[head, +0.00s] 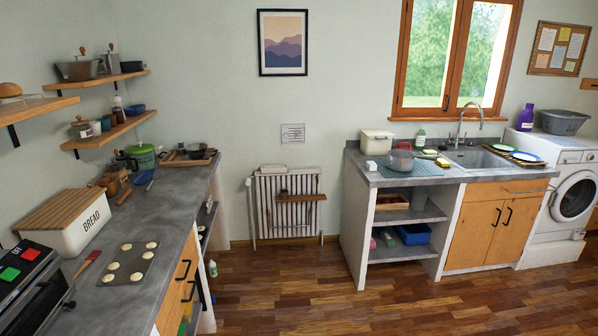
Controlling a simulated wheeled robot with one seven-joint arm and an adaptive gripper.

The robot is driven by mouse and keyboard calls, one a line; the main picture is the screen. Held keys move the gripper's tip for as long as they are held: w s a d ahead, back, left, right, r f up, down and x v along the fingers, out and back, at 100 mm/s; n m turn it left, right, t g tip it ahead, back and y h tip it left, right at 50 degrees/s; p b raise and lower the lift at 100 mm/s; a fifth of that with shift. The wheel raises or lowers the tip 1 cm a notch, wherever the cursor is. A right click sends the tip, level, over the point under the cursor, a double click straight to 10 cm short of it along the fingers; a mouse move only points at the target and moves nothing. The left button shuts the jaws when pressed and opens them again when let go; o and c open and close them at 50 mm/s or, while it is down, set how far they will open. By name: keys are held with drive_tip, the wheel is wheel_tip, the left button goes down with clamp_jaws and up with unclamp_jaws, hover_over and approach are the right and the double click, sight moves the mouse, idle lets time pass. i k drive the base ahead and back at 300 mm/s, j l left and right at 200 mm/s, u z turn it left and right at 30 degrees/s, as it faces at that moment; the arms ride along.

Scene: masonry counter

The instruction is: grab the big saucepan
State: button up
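A smaller dark pan (196,149) stands on a wooden tray (176,161) at the far end of the left counter. A wide grey pot-like vessel (75,71) is on the upper left shelf. I cannot tell for certain which of these is the big saucepan. My gripper is not in view.
A bread box (76,221) and baking sheet (128,265) are on the left counter. The wooden floor (285,285) between counters is clear.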

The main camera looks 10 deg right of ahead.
sight(397, 159)
drive_tip(key=i, duration=2.15)
drive_tip(key=i+z, duration=0.3)
drive_tip(key=i, duration=0.2)
drive_tip(key=i+z, duration=0.35)
drive_tip(key=i, duration=0.15)
drive_tip(key=i+j+z, duration=0.3)
drive_tip(key=i, duration=0.15)
drive_tip(key=i+j+z, duration=0.3)
drive_tip(key=i, duration=0.15)
